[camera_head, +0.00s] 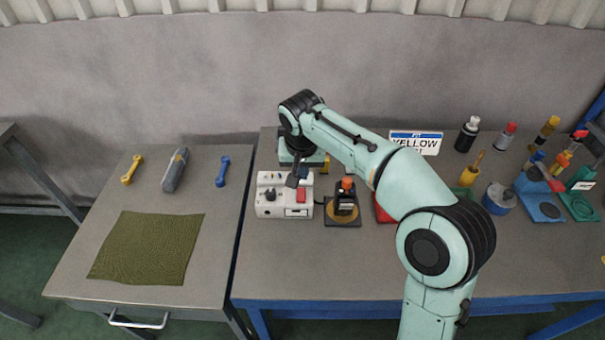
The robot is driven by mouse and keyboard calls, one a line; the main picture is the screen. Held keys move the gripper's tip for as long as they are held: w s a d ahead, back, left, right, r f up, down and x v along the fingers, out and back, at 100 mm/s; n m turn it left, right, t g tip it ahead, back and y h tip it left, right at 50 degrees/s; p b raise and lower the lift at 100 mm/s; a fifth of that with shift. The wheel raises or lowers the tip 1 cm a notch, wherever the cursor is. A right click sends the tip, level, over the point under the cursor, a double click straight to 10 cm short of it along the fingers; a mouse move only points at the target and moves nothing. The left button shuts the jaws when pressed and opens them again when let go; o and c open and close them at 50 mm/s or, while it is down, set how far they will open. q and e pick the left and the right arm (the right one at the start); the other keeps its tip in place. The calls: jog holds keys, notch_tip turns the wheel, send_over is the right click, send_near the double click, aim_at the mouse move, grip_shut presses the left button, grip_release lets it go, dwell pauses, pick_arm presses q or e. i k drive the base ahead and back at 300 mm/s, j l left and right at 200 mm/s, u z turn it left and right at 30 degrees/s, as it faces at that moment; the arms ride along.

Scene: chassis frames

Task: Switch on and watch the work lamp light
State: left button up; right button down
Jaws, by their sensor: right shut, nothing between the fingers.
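A white control box (270,207) stands near the left front of the right-hand workbench. It has a black knob (270,195), a red switch or button (301,196) and small dark toggles along its back edge. My right gripper (292,181) points down over the box's right half, shut and empty. I cannot tell whether it touches the box. A black device with an orange top (346,185) stands on a dark base just right of the box; I cannot tell whether it is the work lamp. No lit lamp is clearly visible. My left gripper is out of view.
My right arm hides part of the bench. A "YELLOW" sign (416,139), bottles (467,134) and several coloured stands (540,205) are behind and right.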

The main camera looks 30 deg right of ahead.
aim_at(301, 191)
jog(key=k, duration=1)
